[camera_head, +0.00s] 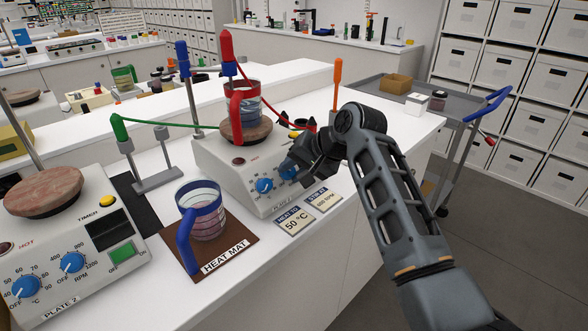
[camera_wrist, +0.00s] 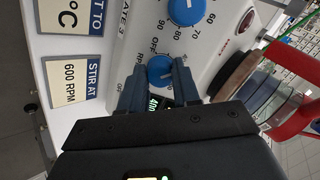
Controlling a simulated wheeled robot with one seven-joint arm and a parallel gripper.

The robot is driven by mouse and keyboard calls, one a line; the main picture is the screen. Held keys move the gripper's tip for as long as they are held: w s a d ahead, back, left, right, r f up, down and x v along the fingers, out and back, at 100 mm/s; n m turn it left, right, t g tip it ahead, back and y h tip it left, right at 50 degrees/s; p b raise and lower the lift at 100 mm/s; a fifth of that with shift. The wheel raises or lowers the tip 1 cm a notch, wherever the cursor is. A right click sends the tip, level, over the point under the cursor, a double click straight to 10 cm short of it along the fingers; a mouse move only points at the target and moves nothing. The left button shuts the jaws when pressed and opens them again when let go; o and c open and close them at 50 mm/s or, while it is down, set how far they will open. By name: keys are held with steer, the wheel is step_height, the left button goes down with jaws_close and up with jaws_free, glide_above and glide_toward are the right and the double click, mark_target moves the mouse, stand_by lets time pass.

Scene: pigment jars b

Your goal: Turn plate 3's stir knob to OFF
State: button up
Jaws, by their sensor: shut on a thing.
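Plate 3 (camera_head: 218,160) is a white hot plate in the middle of the head view, with two blue knobs on its sloped front. Its stir knob (camera_head: 288,169) is the right one, partly hidden by my gripper (camera_head: 302,168). In the wrist view, the stir knob (camera_wrist: 160,69) sits between the two fingers of my gripper (camera_wrist: 158,78), which is shut on it. The knob's pointer and part of its scale are hard to read. The heat knob (camera_head: 264,185) is close beside it and shows in the wrist view (camera_wrist: 186,11).
A beaker with a red handle (camera_head: 250,108) stands on plate 3's round top. Cards (camera_head: 295,221) lie in front of plate 3. A blue-handled jug (camera_head: 204,222) stands on the heat mat (camera_head: 235,248). Plate 2 (camera_head: 70,245) is at left, a cart (camera_head: 440,105) at right.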

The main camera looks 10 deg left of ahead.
steer(key=shift+n, duration=0.3)
steer(key=n, duration=0.3)
steer(key=shift+n, duration=0.3)
steer(key=n+b, duration=0.1)
steer(key=n, duration=0.3)
steer(key=shift+h, duration=0.3)
steer(key=n+b, duration=0.1)
steer(key=n, duration=0.3)
steer(key=shift+f+n+t, duration=0.1)
steer(key=shift+n+t, duration=0.2)
steer(key=shift+n+b, duration=0.65)
steer(key=shift+n, duration=1.05)
steer(key=o, duration=1.1)
steer(key=shift+c, duration=0.2)
